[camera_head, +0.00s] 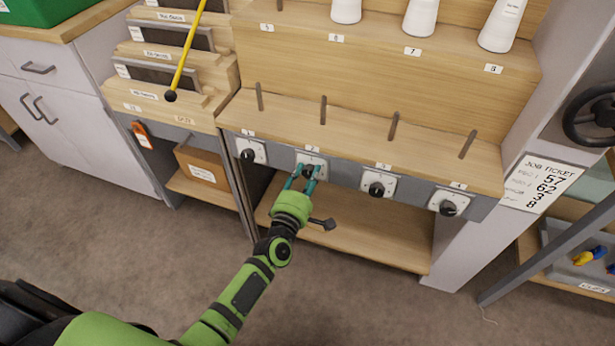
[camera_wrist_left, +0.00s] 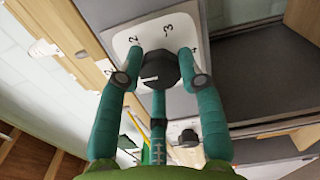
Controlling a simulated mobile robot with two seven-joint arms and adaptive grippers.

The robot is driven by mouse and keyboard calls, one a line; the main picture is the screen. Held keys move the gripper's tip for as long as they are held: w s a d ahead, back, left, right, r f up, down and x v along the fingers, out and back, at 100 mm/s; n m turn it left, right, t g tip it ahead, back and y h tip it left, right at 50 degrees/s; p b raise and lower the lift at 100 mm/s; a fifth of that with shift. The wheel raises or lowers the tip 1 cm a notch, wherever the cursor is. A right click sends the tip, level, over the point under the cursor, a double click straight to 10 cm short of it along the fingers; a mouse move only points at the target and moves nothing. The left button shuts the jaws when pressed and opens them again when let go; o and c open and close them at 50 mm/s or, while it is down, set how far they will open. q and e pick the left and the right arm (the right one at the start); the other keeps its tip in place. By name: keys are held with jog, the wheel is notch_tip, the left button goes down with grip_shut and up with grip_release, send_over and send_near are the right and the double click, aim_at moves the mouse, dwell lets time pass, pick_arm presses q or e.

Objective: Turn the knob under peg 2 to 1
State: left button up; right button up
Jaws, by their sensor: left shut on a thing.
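The knob (camera_wrist_left: 158,70) under peg 2 is black, with a white pointer mark, on a white dial plate (camera_head: 313,160) with printed numbers. Peg 2 (camera_head: 323,110) stands bare on the wooden shelf above it. My left gripper (camera_head: 308,172) is at this dial, its teal fingers shut on the knob. In the left wrist view the fingers (camera_wrist_left: 160,75) sit on either side of the knob. Numbers 2, 3 and 4 show on the plate there; the rest of the dial is covered. My right gripper is not in view.
Similar knobs sit under peg 1 (camera_head: 248,154), peg 3 (camera_head: 376,189) and peg 4 (camera_head: 448,208). White cones (camera_head: 421,18) stand on the upper shelf. A job ticket (camera_head: 540,182) hangs at the right. A yellow rod (camera_head: 186,50) leans over the left racks.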

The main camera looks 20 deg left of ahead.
pick_arm(q)
jog(key=shift+w+a+r+n, duration=0.15)
jog(key=shift+a+r+n, duration=0.15)
jog(key=shift+a, duration=0.05)
jog(key=o, duration=1)
jog(key=shift+o, duration=0.7)
jog(key=shift+f, duration=0.2)
jog(key=shift+d, duration=0.1)
jog(key=shift+s+d+f, duration=0.1)
jog(key=shift+s, duration=0.2)
jog(key=s, duration=1.1)
jog(key=shift+s+a, duration=0.3)
